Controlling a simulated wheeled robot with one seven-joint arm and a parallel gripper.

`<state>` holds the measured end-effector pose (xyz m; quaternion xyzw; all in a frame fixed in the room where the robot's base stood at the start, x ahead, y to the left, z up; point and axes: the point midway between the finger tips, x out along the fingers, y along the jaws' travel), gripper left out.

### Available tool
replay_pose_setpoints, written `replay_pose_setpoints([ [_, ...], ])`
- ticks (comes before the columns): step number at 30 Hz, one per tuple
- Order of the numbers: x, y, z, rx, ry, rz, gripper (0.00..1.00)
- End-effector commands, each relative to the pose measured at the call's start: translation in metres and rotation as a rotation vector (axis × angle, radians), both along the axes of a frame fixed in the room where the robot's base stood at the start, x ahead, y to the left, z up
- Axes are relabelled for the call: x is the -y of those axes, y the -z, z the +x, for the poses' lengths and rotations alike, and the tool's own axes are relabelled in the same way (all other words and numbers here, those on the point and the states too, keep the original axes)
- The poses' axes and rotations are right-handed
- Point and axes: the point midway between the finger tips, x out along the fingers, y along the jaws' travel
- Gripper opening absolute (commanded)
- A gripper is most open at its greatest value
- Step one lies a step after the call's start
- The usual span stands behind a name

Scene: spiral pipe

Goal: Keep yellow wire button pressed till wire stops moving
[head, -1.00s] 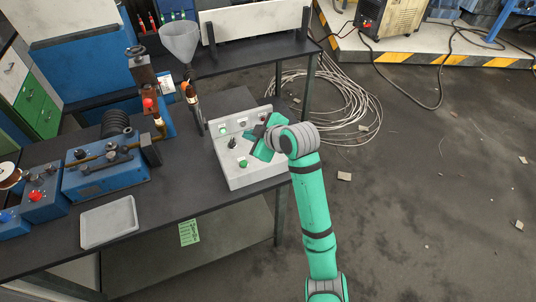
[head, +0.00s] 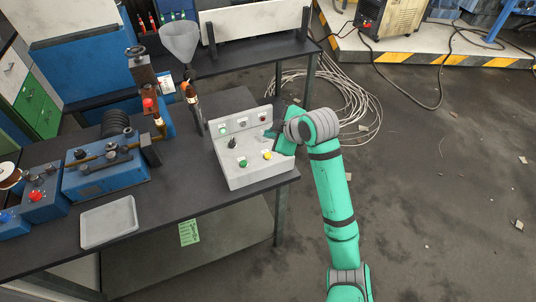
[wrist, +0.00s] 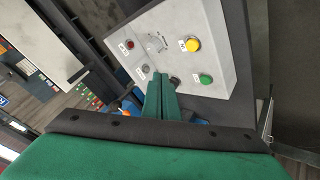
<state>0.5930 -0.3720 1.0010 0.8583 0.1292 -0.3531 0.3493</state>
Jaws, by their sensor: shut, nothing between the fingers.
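The yellow button (head: 267,155) is on the front right of a pale grey control box (head: 238,174), in plain view and untouched. It also shows in the wrist view (wrist: 191,44), beyond and to the right of my fingers. A green button (head: 243,163) is to its left on the same panel, with a black knob (head: 232,142) behind it. My gripper (head: 277,143) is at the right side of the box, beside the yellow button and apart from it. In the wrist view the green fingers of my gripper (wrist: 161,92) are together, with nothing between them. Whether the wire moves cannot be told.
The box stands on a dark workbench (head: 180,205). A blue machine (head: 108,175) and a grey tray (head: 108,222) are to its left, and a funnel (head: 180,40) is behind. Coiled cable (head: 350,100) lies on the floor at the right. The bench in front of the box is narrow.

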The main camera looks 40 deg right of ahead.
Motion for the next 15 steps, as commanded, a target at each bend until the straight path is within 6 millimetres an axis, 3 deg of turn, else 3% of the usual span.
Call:
replay_pose_setpoints([
  [6, 0.000, 0.030, 0.000, -0.003, 0.000, 0.004, 0.00],
  [15, 0.000, 0.060, 0.000, 0.000, 0.001, 0.003, 0.00],
])
